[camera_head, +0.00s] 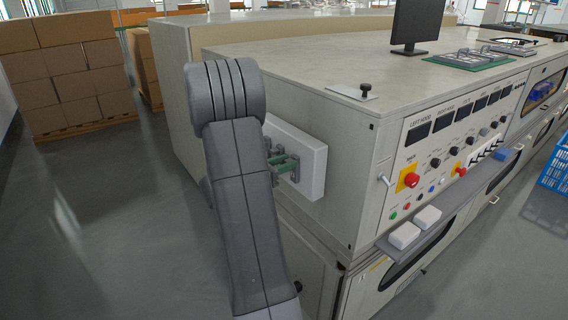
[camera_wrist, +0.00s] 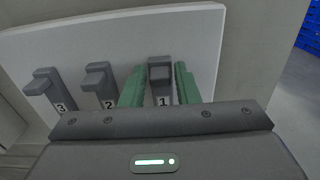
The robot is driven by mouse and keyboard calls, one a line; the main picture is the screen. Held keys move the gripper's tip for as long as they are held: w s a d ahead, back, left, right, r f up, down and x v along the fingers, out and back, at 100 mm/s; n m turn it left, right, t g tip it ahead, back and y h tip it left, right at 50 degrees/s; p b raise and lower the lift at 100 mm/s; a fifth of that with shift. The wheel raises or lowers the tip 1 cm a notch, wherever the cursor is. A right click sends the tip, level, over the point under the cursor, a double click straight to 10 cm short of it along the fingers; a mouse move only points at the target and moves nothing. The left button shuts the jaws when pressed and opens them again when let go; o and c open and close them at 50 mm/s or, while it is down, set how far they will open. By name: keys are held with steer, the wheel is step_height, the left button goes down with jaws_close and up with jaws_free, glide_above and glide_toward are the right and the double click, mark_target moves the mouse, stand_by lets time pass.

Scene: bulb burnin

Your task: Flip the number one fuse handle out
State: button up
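The number one fuse handle (camera_wrist: 161,84) is a grey lever marked "1" on a white panel (camera_wrist: 205,38) in the wrist view. My gripper (camera_wrist: 160,85) has green fingers, one on each side of this handle. A gap shows between the handle and each finger, so the gripper looks open around it. The number two handle (camera_wrist: 101,82) and the number three handle (camera_wrist: 46,90) stand to the left. In the head view the white panel (camera_head: 312,165) is on the cabinet's left side, and my gripper (camera_head: 284,164) is at it, partly hidden by my arm.
The beige cabinet (camera_head: 345,210) has a control front with a red button (camera_head: 411,180) and two white blocks (camera_head: 404,235) on a ledge. Stacked cardboard boxes (camera_head: 65,70) stand at the back left. The floor left of the cabinet is clear.

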jaws_close()
steer(key=shift+f, duration=0.1)
